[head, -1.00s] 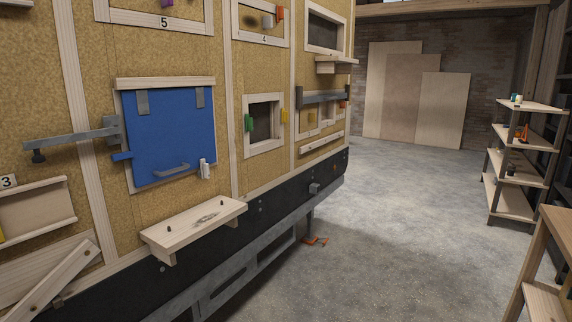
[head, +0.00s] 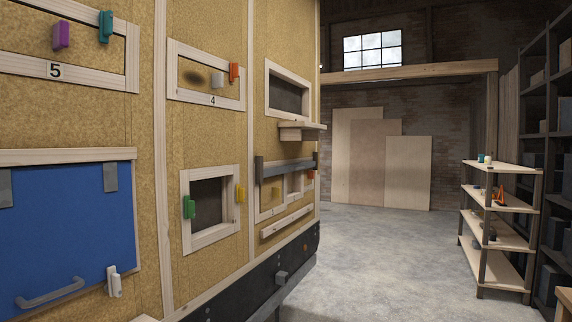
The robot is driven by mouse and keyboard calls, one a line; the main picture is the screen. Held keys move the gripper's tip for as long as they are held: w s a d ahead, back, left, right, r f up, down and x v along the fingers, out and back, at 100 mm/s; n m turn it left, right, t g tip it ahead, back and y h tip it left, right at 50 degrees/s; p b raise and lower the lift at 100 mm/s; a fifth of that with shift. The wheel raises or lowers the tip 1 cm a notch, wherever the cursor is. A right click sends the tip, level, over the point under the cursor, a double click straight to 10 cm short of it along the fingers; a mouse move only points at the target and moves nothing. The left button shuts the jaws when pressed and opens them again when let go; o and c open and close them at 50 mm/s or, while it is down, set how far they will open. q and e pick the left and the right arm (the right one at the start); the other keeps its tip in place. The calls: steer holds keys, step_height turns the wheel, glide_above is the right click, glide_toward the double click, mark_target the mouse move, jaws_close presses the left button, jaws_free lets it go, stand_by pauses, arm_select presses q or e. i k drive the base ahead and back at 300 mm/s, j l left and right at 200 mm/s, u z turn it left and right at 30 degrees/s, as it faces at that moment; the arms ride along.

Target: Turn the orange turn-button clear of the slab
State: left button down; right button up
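An orange turn-button (head: 234,72) stands upright on the right part of the wooden frame marked 4 (head: 178,92), high on the trailer wall. Inside that frame are a tan panel with a dark oval patch and a small pale knob (head: 218,86). A second, smaller orange piece (head: 310,175) shows at the right side of a lower frame with a dark grey bar (head: 285,167) across its top. I cannot tell which panel is the slab, or whether either orange piece overlaps one. Neither of my grippers is in view.
A blue door (head: 70,230) with a handle fills the lower left. A small framed window (head: 207,203) has green and yellow turn-buttons. A wooden ledge (head: 300,130) juts out from the wall. A shelf unit (head: 500,205) stands at right; the concrete floor (head: 380,260) between is clear.

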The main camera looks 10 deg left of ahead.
mark_target(234, 67)
steer(key=i+z, duration=0.3)
steer(key=i, duration=0.3)
steer(key=i+z, duration=0.3)
steer(key=i, duration=0.3)
steer(key=i+u, duration=0.1)
steer(key=i, duration=0.55)
steer(key=i+l+u, duration=0.1)
steer(key=i, duration=0.5)
steer(key=i+u, duration=0.35)
steer(key=i+l+u, duration=0.15)
steer(key=i+u, duration=0.2)
steer(key=i+l+u, duration=0.35)
steer(key=i+j, duration=0.1)
